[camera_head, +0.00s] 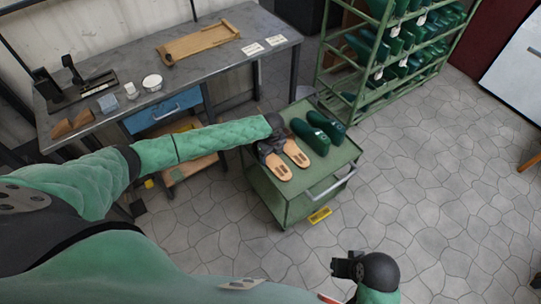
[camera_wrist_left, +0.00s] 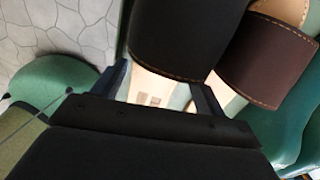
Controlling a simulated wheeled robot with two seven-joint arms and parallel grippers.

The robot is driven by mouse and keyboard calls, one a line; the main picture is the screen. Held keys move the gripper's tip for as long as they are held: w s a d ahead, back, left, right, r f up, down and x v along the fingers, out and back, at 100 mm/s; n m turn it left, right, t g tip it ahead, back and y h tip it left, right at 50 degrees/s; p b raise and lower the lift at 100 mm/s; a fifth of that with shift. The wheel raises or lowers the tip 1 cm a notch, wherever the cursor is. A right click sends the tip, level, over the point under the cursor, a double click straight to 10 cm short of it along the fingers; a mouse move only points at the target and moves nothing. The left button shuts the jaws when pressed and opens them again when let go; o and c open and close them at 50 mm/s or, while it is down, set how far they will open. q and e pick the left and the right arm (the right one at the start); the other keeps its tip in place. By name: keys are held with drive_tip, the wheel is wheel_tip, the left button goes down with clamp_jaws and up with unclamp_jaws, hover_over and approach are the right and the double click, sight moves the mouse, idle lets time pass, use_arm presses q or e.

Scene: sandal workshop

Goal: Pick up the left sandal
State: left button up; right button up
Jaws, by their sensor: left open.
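The left sandal (camera_head: 278,168) lies on the green cart's top, its tan sole toward me and its dark strap partly hidden under my left gripper (camera_head: 267,148). In the left wrist view my open left gripper (camera_wrist_left: 162,88) has one finger on each side of a sandal's pale sole, beside its wide black strap (camera_wrist_left: 185,38). I cannot tell whether the fingers touch it. The other sandal (camera_head: 296,153) lies close on its right; its dark brown strap (camera_wrist_left: 265,62) also shows in the wrist view. My right gripper (camera_head: 341,268) hangs low at the bottom right, away from the cart.
Two dark green shoe lasts (camera_head: 318,133) lie on the cart (camera_head: 341,161), right of the sandals. A grey workbench (camera_head: 215,58) with a wooden board (camera_head: 198,42) stands behind. A green rack (camera_head: 362,103) of lasts is at the back.

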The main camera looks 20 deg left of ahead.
use_arm(q)
drive_tip(key=shift+f, duration=0.65)
drive_tip(key=c, duration=0.8)
drive_tip(key=shift+r, duration=0.1)
drive_tip(key=shift+c, duration=0.2)
